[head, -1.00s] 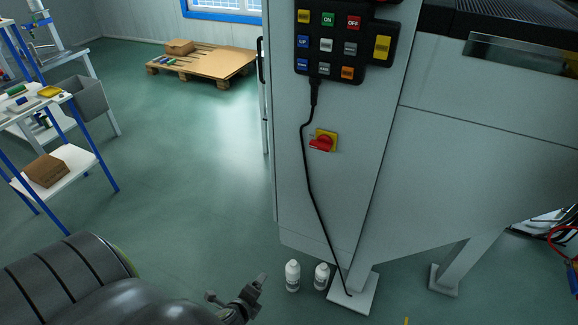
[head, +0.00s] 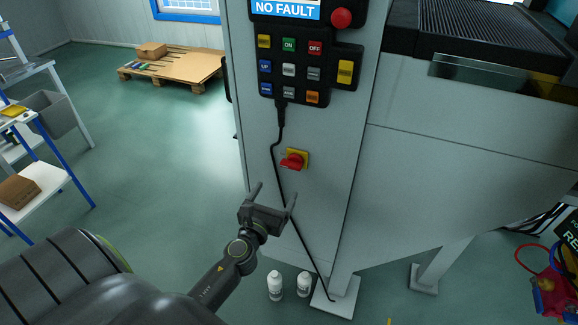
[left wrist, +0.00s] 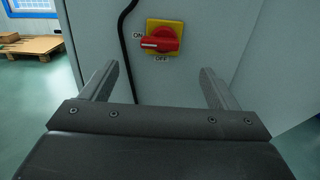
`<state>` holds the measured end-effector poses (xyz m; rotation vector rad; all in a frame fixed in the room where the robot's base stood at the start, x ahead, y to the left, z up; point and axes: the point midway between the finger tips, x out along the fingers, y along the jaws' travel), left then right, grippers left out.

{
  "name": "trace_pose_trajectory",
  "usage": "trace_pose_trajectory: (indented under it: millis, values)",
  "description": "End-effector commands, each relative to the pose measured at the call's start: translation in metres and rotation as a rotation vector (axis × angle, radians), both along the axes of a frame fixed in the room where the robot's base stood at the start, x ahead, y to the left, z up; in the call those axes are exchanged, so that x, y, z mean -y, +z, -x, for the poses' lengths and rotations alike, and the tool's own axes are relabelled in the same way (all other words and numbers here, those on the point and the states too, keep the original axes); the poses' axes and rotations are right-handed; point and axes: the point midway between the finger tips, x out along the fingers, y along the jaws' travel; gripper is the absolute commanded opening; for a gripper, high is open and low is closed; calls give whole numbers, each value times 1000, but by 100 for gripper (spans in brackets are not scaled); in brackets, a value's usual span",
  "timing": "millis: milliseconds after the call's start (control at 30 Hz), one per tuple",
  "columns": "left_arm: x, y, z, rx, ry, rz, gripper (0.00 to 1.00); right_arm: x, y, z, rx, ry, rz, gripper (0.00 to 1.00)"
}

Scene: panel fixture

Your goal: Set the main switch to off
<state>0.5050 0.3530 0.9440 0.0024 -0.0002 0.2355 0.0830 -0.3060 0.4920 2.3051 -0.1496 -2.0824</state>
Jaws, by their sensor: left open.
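The main switch (head: 293,160) is a red rotary handle on a yellow square plate, on the front of the grey machine cabinet (head: 350,150). In the left wrist view the switch (left wrist: 160,40) sits ahead, above the middle between the fingers. Its handle lies sideways with its end toward the ON mark at the left; OFF is printed below. My left gripper (head: 274,192) is open and empty, below and in front of the switch, apart from it. It also shows in the left wrist view (left wrist: 158,85). My right gripper is not in view.
A black cable (head: 276,150) hangs from the button panel (head: 303,65) and runs just left of the switch. A red button (head: 341,18) sits above. Two white bottles (head: 275,285) stand on the floor by the cabinet foot. Open floor lies to the left.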

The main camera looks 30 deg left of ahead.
Motion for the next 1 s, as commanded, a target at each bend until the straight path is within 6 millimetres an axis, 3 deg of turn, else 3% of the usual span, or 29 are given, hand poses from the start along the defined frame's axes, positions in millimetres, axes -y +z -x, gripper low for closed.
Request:
trace_pose_trajectory:
  millis: [300,500,700,1000]
  values:
    - [-15,0,-64,0,0,0,82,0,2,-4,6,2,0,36]
    - [-22,-1,-94,-1,0,1,82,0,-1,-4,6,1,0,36]
    - [-26,-1,-109,0,0,3,82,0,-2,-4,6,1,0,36]
    - [-27,-1,-111,-1,0,3,82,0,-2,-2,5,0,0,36]
